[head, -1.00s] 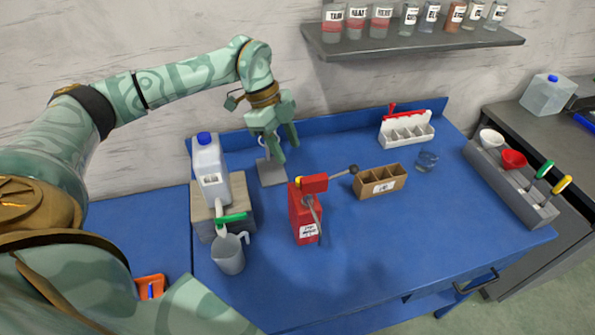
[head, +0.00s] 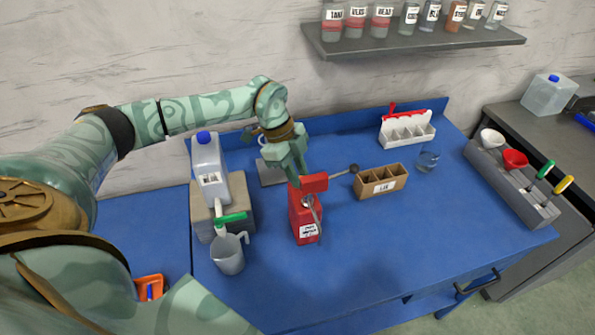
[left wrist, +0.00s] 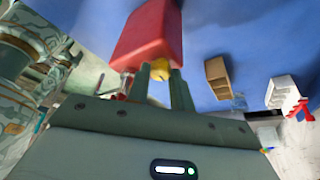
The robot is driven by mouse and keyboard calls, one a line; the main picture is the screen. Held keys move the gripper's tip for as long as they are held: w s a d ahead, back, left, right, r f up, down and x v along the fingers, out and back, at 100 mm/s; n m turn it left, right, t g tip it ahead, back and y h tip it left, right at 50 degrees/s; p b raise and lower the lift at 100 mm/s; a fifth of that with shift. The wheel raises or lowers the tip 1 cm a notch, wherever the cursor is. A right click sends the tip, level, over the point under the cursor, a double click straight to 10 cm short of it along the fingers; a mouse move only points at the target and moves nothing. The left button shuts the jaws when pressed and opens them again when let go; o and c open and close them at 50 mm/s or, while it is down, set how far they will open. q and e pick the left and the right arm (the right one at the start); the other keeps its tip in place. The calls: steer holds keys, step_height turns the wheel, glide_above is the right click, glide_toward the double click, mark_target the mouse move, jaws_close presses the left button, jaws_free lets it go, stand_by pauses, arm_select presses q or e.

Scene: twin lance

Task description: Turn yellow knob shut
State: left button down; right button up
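The red box-shaped dispenser (head: 306,222) stands on the blue table, with a grey lever on its front and a dark-ended rod reaching right from its top. The yellow knob (left wrist: 159,66) shows in the left wrist view against the red body; in the head view my gripper hides it. My left gripper (head: 292,172) is at the dispenser's upper left. In the left wrist view its two fingers (left wrist: 159,76) stand either side of the knob with little or no gap, seemingly shut on it. My right gripper is not in view.
A white canister (head: 208,165) with a green tap handle (head: 231,217) and a grey jug (head: 228,255) stand left. A wooden divided box (head: 381,184), a glass (head: 428,161) and a white rack (head: 407,132) are to the right. The table's front right is clear.

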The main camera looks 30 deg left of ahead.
arm_select(q)
steer(key=shift+m, duration=0.3)
steer(key=shift+w+r+m+g+p, duration=0.1)
steer(key=shift+m+g+p, duration=0.5)
steer(key=shift+m, duration=0.3)
steer(key=m, duration=0.2)
steer(key=m+g+p, duration=0.1)
steer(key=m, duration=0.1)
steer(key=shift+w+d+m+y, duration=0.1)
steer(key=shift+w+m+y, duration=0.1)
steer(key=shift+m+y, duration=0.1)
steer(key=m+g+y, duration=0.1)
steer(key=m, duration=0.2)
steer(key=m+g+p, duration=0.1)
steer(key=m, duration=0.2)
steer(key=shift+w+d+y, duration=0.15)
steer(key=shift+w+y, duration=0.05)
steer(key=shift+y, duration=0.2)
steer(key=m, duration=0.2)
steer(key=m+y+p, duration=0.1)
steer(key=m, duration=0.2)
steer(key=shift+d+g+y, duration=0.2)
steer(key=shift+g+y, duration=0.1)
steer(key=shift+g, duration=0.1)
steer(key=c, duration=1.2)
jaws_free()
steer(key=v, duration=0.7)
